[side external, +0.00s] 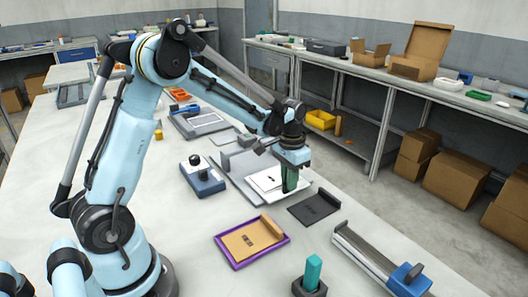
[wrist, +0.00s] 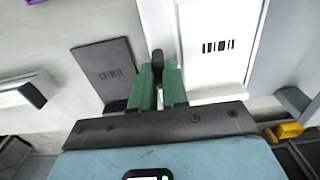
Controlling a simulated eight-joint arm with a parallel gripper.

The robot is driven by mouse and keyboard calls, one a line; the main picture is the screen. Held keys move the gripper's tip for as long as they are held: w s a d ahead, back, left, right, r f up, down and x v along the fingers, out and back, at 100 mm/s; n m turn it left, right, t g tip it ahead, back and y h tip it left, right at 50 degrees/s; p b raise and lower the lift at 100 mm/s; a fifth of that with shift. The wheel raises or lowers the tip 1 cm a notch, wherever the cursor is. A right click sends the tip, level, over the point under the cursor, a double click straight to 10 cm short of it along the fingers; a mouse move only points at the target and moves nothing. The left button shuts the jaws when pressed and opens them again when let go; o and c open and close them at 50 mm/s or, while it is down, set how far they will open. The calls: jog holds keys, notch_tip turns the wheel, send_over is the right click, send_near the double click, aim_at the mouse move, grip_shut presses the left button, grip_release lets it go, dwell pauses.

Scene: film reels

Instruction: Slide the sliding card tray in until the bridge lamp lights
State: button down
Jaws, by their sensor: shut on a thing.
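A white card tray (side external: 268,180) with a dark barcode lies on a grey base plate (side external: 238,178) in the side view; it shows at upper right in the wrist view (wrist: 215,75). My gripper (side external: 290,182) points down at the tray's right-hand edge. In the wrist view its green fingers (wrist: 159,88) are shut on a small dark handle (wrist: 157,62) beside the white tray. The fingers hide the handle's lower part, so how it joins the tray is unclear. I cannot make out a lit lamp.
A dark card plate (side external: 312,207) lies close right of my gripper. A purple-rimmed tray (side external: 232,262), a teal post (side external: 312,270) and a grey rail with a blue end (side external: 370,255) are nearer. A blue box with a black knob (side external: 203,180) stands left of the base plate.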

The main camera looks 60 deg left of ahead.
jog(key=a, duration=1.3)
jog(key=c, duration=1.1)
grip_release()
jog(key=shift+c, duration=0.2)
notch_tip(320, 180, up, 12)
